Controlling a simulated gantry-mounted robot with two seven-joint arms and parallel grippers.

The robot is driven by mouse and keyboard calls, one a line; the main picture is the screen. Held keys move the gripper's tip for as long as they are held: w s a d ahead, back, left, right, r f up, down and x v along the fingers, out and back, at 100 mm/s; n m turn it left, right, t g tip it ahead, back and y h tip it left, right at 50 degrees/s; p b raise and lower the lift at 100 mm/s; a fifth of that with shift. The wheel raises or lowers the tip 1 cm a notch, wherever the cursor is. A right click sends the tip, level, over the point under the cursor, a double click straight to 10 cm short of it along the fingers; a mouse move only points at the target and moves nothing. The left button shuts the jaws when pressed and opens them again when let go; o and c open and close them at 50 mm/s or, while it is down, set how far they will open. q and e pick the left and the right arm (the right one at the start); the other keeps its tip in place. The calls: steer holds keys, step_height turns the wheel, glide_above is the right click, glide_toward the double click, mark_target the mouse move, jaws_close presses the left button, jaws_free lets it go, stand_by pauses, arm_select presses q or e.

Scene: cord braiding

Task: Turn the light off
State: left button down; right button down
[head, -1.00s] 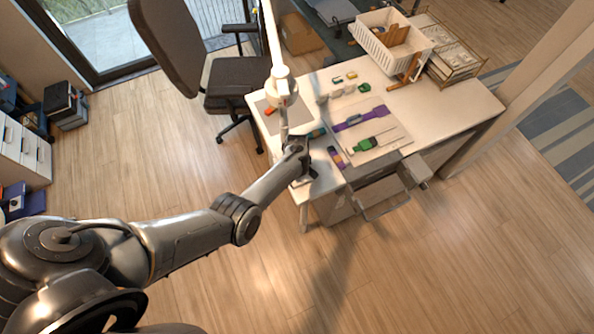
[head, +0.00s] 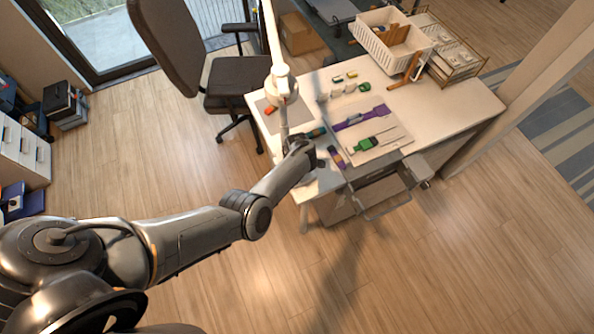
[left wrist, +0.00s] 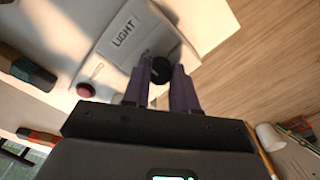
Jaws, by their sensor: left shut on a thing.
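A pale control box (left wrist: 97,53) with a label reading LIGHT (left wrist: 125,34) sits on the desk in the left wrist view. A dark round knob (left wrist: 161,70) is at the box's right side, between the fingertips of my left gripper (left wrist: 160,82). The gripper is shut on this knob. A red button (left wrist: 85,90) is on the box's lower left. In the head view my left gripper (head: 308,160) is at the desk's near left corner and hides most of the box. A white lamp (head: 282,85) stands just behind it. My right gripper is not in view.
The white desk (head: 455,110) holds a board with a purple strap (head: 362,118) and a green tool (head: 367,144), right of my gripper. A white basket (head: 392,42) stands at the back. An open drawer (head: 385,203) juts out in front. A chair (head: 238,82) is behind left.

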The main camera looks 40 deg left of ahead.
arm_select(q)
steer(key=c, duration=0.9)
jaws_free()
step_height(320, 180, up, 11)
steer(key=p, duration=0.4)
steer(key=shift+f, duration=0.1)
